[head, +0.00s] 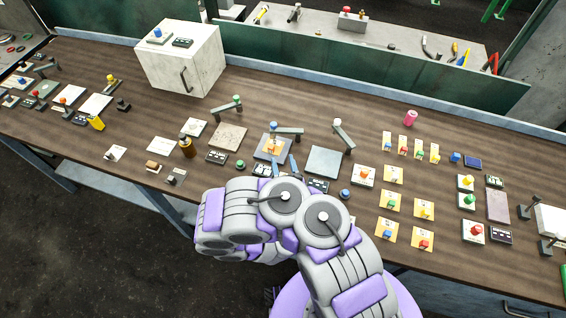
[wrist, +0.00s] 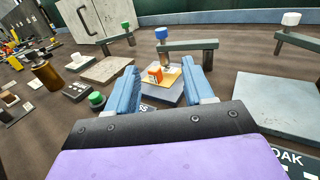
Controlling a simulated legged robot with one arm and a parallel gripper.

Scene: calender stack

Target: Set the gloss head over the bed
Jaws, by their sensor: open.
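The gloss head is a grey swing arm (head: 288,131) with a blue knob (wrist: 161,34) on its left end and a post at its right. Its free end lines up with the far part of a grey bed (wrist: 150,92); I cannot tell its exact offset. A yellow card with an orange block (wrist: 155,73) lies on the bed. A label ending in "SS" lies in front, partly hidden by my gripper. My gripper (wrist: 157,66) is open and empty, its blue fingers in front of the bed, apart from the knob. It also shows in the head view (head: 285,164).
A green-knobbed arm (head: 230,104) and beige plate (head: 229,137) stand left; a white-knobbed arm (head: 344,136) and blue-grey plate (head: 323,162) stand right. A green button (wrist: 97,99) is near my left finger. A white cabinet (head: 180,58) stands at the back left. Cards with blocks fill the right.

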